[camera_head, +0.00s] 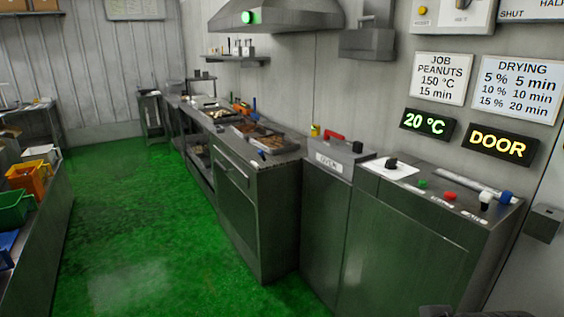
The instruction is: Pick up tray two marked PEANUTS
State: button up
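Several shallow trays with brown contents stand on the long steel counter (262,163) in the middle of the view. The nearest tray (271,143) is close to the counter's near end, with another tray (247,129) just behind it. A paler tray (216,113) is farther back. The trays are too small for me to read any number or the word PEANUTS on them. My gripper is not clearly visible; only a dark shape shows at the bottom right edge.
A wall sign (440,78) reads JOB PEANUTS; displays read 20 °C and DOOR. Coloured bins (14,207) stand left. The green floor (135,220) between is clear.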

aim_at(275, 142)
jog(key=i+j, duration=0.2)
jog(key=j, duration=0.25)
jog(key=i+j+z, duration=0.1)
jog(key=j, duration=0.4)
jog(key=i+j, duration=0.25)
jog(key=j, duration=0.2)
jog(key=i+j, duration=0.15)
jog(key=j, duration=0.35)
jog(key=i+j+z, duration=0.1)
jog(key=j, duration=0.4)
jog(key=i+j, duration=0.2)
jog(key=j, duration=0.3)
jog(key=i+j+z, duration=0.1)
jog(key=j, duration=0.4)
jog(key=i+j, duration=0.2)
jog(key=j, duration=0.3)
